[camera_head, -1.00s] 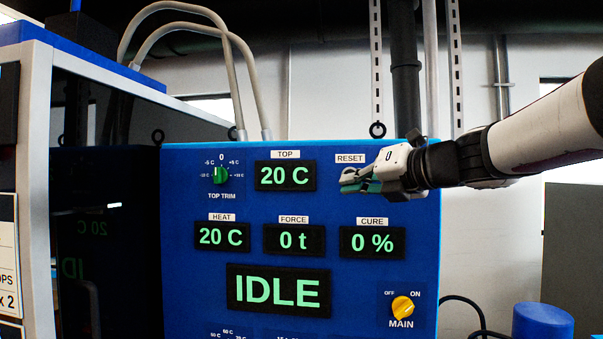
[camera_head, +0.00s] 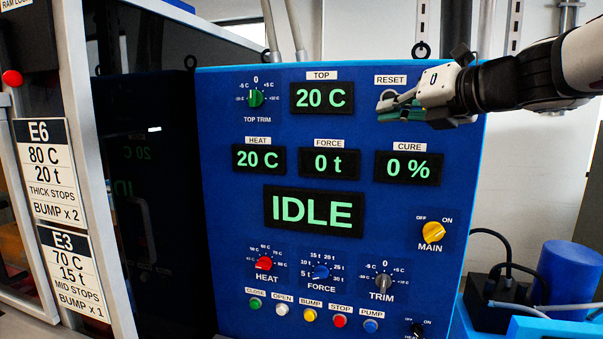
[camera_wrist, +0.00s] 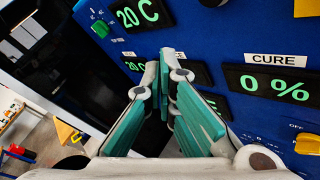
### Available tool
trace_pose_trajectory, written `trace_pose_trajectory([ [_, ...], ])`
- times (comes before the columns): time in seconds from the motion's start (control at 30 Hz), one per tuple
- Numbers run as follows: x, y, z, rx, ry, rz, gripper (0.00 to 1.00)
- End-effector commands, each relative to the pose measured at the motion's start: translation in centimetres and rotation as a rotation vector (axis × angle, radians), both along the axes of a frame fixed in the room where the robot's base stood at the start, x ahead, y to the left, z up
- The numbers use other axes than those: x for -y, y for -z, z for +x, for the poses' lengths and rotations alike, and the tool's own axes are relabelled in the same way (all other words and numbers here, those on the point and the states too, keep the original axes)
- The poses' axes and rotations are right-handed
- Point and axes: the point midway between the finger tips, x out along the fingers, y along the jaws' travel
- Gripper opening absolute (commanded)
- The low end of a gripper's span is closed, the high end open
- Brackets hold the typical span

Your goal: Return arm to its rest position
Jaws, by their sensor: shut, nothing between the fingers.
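My gripper (camera_head: 386,107) is in front of the upper right of the blue control panel (camera_head: 222,215), just below the RESET label (camera_head: 390,79). Its arm comes in from the right edge. The spot under that label is hidden behind the fingers. In the wrist view the two teal-padded fingers (camera_wrist: 163,85) meet at their tips with nothing between them. The panel's displays read TOP 20 C (camera_head: 321,97), HEAT 20 C, FORCE 0 t, CURE 0 % and IDLE (camera_head: 313,210). I cannot tell whether the fingers touch the panel.
A glossy dark cabinet (camera_head: 150,190) stands left of the panel, beside a frame with E6 (camera_head: 45,170) and E3 (camera_head: 75,280) cards. Knobs and a row of coloured buttons (camera_head: 310,315) line the panel's lower part. A blue cylinder (camera_head: 565,270) stands at lower right.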

Motion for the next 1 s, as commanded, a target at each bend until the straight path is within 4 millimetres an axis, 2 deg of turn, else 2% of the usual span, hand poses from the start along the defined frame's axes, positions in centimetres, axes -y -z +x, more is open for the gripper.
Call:
trace_pose_trajectory([
  [0.07, -1.2, 1.3, -1.8, 0.032, -0.061, -0.160, 0.00],
  [0.2, -3.6, 5.2, -6.2, 0.132, -0.246, -0.600, 0.00],
  [0.3, -4.7, 8.6, -9.7, 0.224, -0.421, -0.934, 0.00],
  [0.43, -5.2, 12.9, -14.3, 0.363, -0.681, -1.346, 0.00],
  [0.57, -4.7, 17.0, -18.8, 0.520, -0.983, -1.727, 0.00],
  [0.7, -3.0, 20.9, -23.1, 0.706, -1.357, -2.077, 0.00],
  [0.8, -1.5, 23.0, -25.4, 0.827, -1.616, -2.255, 0.00],
  [0.9, -0.3, 24.4, -27.0, 0.922, -1.828, -2.362, 0.00],
  [0.93, 0.0, 24.7, -27.4, -0.923, 1.837, 2.327, 0.00],
  [1.0, 0.6, 25.1, -27.9, -0.907, 1.817, 2.228, 0.00],
])
